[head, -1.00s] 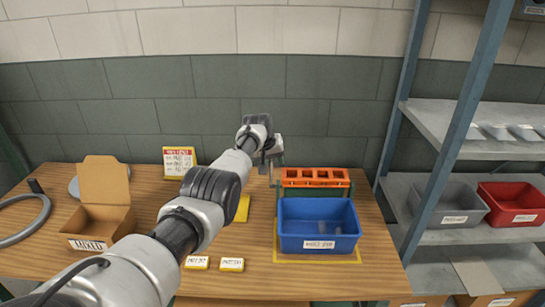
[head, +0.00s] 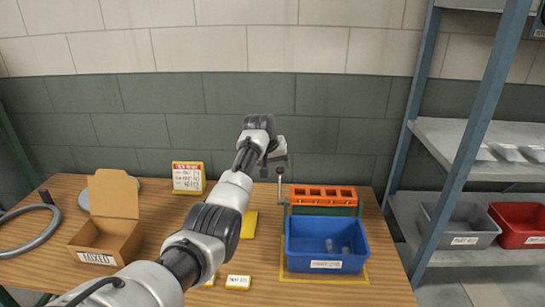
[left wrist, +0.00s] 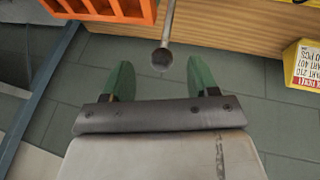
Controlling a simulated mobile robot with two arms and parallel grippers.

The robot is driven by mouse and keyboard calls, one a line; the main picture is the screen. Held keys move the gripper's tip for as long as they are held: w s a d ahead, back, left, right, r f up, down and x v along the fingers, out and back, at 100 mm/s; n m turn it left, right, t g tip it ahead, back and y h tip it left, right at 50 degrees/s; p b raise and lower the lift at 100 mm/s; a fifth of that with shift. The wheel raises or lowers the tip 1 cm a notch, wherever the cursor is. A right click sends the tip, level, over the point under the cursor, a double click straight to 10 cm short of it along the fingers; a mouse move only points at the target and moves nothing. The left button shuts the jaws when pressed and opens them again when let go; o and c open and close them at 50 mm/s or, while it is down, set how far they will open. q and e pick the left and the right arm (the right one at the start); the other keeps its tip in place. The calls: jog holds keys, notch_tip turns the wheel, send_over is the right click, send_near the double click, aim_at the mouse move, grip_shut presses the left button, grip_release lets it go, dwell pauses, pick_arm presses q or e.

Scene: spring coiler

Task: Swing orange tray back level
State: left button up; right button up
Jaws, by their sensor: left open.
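The orange tray (head: 322,194) has a row of slots and sits on a green stand behind the blue bin. I cannot tell its exact tilt. A thin metal lever (head: 281,188) with a dark knob stands at its left side. My left gripper (head: 276,158) is open and empty, just above the lever. In the left wrist view, the lever's round knob (left wrist: 162,60) shows between the two green-tipped fingers of my left gripper (left wrist: 160,78), with no finger visibly touching it. The orange tray's edge (left wrist: 110,8) shows there at the top left. My right gripper is out of view.
The blue bin (head: 326,265) holds small clear or grey pieces and stands close in front of the tray. An open cardboard box (head: 105,245), a yellow-framed sign (head: 188,178) and yellow labels lie left. A metal shelf (head: 470,140) stands right.

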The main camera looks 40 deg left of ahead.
pick_arm(q)
jog(key=shift+b+v, duration=0.35)
jog(key=shift+v, duration=1.6)
jog(key=shift+f, duration=0.1)
